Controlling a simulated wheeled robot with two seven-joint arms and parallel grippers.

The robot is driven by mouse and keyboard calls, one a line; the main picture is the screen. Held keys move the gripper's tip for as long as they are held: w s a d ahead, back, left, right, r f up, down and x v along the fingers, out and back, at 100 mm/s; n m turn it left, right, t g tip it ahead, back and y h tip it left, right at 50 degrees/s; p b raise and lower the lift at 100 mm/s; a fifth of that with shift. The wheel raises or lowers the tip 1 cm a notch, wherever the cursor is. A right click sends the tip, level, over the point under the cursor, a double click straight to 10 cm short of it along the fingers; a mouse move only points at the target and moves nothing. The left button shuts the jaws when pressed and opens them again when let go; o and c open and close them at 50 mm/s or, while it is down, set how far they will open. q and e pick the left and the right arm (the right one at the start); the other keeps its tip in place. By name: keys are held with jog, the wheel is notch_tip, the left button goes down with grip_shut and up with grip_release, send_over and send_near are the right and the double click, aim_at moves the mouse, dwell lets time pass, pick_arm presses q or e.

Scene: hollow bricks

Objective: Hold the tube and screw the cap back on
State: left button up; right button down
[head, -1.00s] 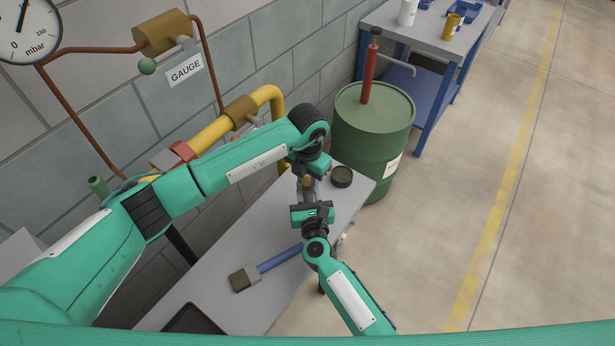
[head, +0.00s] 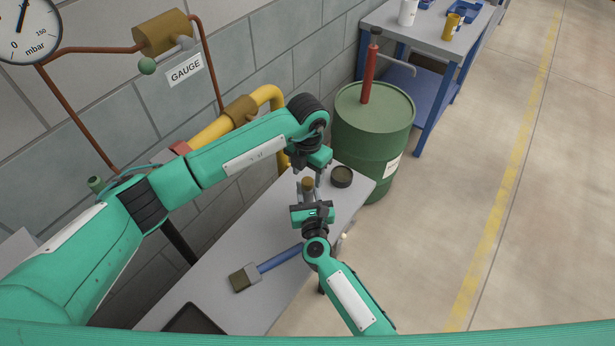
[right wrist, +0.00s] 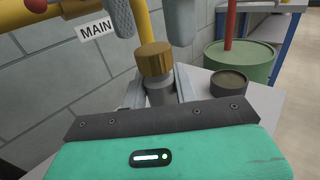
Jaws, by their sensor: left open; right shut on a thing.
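The grey tube (right wrist: 160,95) stands upright between the fingers of my right gripper (right wrist: 158,98), which is shut on it. The brass, ribbed cap (right wrist: 156,62) sits on top of the tube; I cannot tell how tightly it is seated. In the head view the cap (head: 307,184) shows just above my right gripper (head: 308,200). My left gripper (head: 308,174) is open above the cap. Its two grey fingers (right wrist: 153,18) show apart in the right wrist view, higher than the cap and not touching it.
The grey bench (head: 222,285) carries a dark round tin (head: 342,177), a blue-handled brush (head: 270,264) and a dark tray (head: 195,322). A green drum (head: 372,140) stands beyond its far end. Yellow pipes (head: 215,130) run along the block wall.

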pick_arm(q)
notch_tip(320, 180, up, 9)
jog(key=shift+r, duration=0.2)
pick_arm(e)
jog(key=c, duration=1)
grip_release()
jog(key=shift+s, duration=0.1)
pick_arm(q)
notch_tip(320, 180, down, 3)
jog(key=b, duration=0.3)
jog(key=shift+f, duration=0.3)
pick_arm(e)
jog(key=s+d, duration=0.2)
jog(key=s, duration=1.1)
jog(key=shift+s, duration=0.2)
jog(key=shift+s+d, duration=0.1)
jog(key=shift+d, duration=0.05)
